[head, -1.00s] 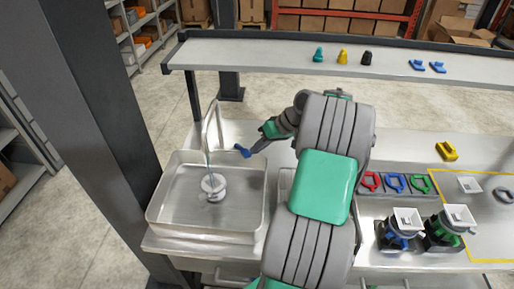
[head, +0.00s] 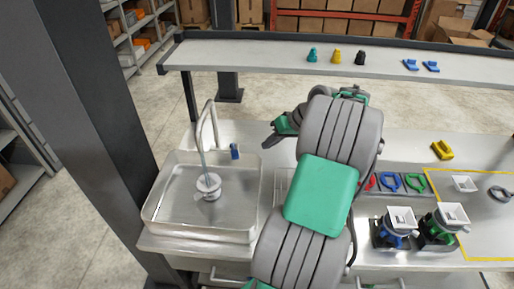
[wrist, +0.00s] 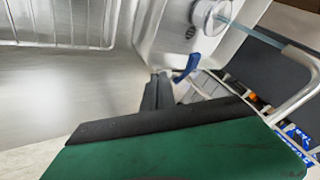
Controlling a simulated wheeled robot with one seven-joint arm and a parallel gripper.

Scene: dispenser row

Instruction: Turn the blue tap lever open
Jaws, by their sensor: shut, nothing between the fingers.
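The blue tap lever (head: 234,151) stands beside the thin curved tap (head: 211,115) at the back right of the sink. It also shows in the wrist view (wrist: 187,68). A thin pale-blue stream (wrist: 245,31) runs from the spout toward a round metal piece (head: 208,186) in the sink. My gripper (head: 267,142) is to the right of the lever, with a gap between them in the head view. Its fingers (wrist: 158,88) are shut and empty, with their tips close to the lever in the wrist view.
The steel sink (head: 150,205) lies left of my arm. A raised shelf (head: 250,55) crosses behind the bench with small coloured pieces on it. Blue and green dispensers (head: 395,232) (head: 442,230) stand at the right.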

